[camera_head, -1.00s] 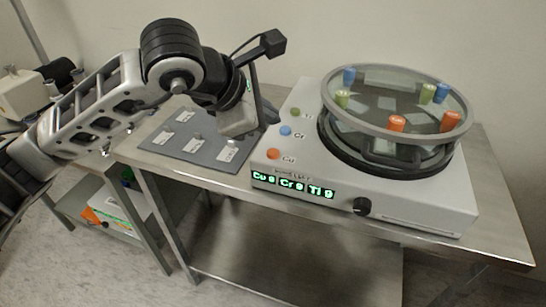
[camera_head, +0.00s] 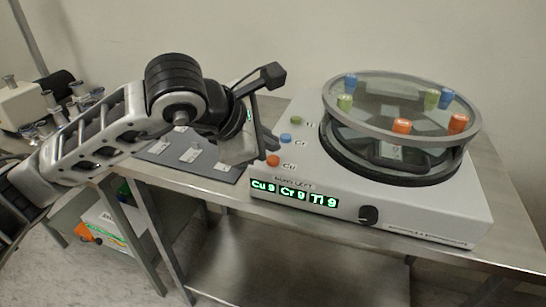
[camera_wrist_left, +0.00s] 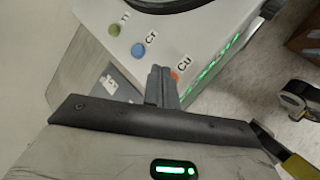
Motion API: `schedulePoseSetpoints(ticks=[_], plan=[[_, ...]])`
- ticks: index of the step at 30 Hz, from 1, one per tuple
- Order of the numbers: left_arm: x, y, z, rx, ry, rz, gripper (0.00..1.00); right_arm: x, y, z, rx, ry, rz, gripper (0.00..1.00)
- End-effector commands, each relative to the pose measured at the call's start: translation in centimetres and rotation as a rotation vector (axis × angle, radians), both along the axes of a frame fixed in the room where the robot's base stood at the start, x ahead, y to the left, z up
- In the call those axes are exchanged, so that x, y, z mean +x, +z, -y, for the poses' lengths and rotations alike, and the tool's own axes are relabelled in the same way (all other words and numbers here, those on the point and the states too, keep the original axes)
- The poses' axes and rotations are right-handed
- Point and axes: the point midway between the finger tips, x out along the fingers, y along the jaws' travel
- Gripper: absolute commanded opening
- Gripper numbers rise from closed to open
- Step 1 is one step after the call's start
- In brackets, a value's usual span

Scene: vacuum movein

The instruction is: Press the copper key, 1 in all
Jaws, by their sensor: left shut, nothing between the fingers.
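The copper key is the round orange button (camera_head: 272,160) marked Cu, at the front left of the white machine's top (camera_head: 300,165). It also shows in the left wrist view (camera_wrist_left: 174,76), partly hidden by my fingers. Blue Cr (camera_head: 285,138) and green Ti (camera_head: 295,121) buttons sit behind it. My left gripper (camera_head: 267,147) is shut and empty, its fingertips close beside the copper key. It also shows in the left wrist view (camera_wrist_left: 160,70). I cannot tell whether the tips touch the key. My right gripper is not in view.
A glass-topped round chamber (camera_head: 400,105) with coloured cylinders stands on the machine. A green-lit display (camera_head: 293,193) and black knob (camera_head: 368,214) are on its front. A grey mat (camera_head: 215,170) with small pieces lies left on the metal table (camera_head: 500,190).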

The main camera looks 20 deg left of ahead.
Motion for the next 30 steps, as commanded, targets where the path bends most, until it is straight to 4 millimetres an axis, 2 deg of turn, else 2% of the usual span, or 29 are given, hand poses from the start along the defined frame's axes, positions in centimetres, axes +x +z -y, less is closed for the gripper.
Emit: schedulePoseSetpoints(ticks=[30], plan=[[0.0,-0.01,0.01,0.0,0.0,0.0,0.0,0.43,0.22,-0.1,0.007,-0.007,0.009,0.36]])
